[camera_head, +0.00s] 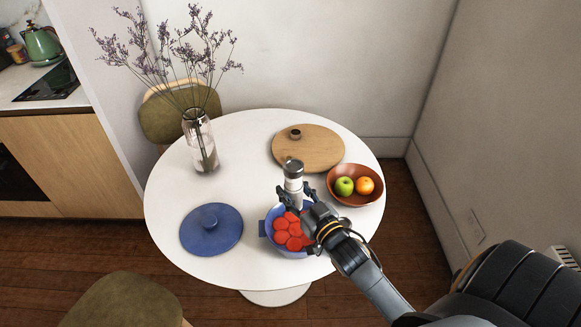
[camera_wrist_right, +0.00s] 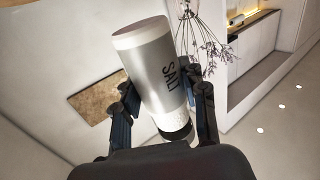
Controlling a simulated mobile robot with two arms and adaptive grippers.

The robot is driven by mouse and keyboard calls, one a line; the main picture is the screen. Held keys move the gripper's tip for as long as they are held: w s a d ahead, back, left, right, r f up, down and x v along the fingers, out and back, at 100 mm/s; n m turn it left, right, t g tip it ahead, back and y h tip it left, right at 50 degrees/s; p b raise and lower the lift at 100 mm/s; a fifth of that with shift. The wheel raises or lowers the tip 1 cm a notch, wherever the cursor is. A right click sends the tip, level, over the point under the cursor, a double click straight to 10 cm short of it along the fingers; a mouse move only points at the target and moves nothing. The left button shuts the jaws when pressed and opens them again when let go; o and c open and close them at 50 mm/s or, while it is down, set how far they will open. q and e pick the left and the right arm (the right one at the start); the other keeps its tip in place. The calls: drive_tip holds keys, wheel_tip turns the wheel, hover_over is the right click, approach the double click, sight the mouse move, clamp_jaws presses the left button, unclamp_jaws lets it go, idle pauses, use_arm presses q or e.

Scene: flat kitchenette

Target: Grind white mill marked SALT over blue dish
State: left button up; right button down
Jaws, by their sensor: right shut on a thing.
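The white mill marked SALT (camera_head: 293,183) is held in my right gripper (camera_head: 294,204), over the blue dish. In the right wrist view the mill (camera_wrist_right: 155,75) shows its SALT lettering and sits between the two fingers (camera_wrist_right: 165,112), tilted in that picture. The blue dish (camera_head: 267,238) stands near the front edge of the round table and holds several red slices (camera_head: 284,235). My right gripper and arm hide part of the dish's right side. My left gripper is in neither view.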

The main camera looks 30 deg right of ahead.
use_arm(q)
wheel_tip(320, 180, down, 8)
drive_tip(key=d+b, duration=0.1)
drive_tip(key=b, duration=0.8)
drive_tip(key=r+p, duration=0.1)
drive_tip(key=p, duration=0.1)
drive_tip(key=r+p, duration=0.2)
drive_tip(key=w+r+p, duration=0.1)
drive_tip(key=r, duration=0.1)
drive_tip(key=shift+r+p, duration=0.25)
drive_tip(key=shift+p, duration=0.15)
use_arm(e)
drive_tip(key=a+m, duration=0.1)
drive_tip(key=m, duration=0.7)
drive_tip(key=w+a+f+m, duration=0.1)
drive_tip(key=a+m, duration=0.1)
drive_tip(key=m, duration=0.7)
drive_tip(key=a+m, duration=0.2)
drive_tip(key=m, duration=0.7)
drive_tip(key=shift+w+f, duration=0.2)
drive_tip(key=shift+f, duration=0.05)
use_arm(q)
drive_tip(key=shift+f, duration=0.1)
use_arm(e)
drive_tip(key=shift+s+d, duration=0.3)
drive_tip(key=shift+d, duration=0.1)
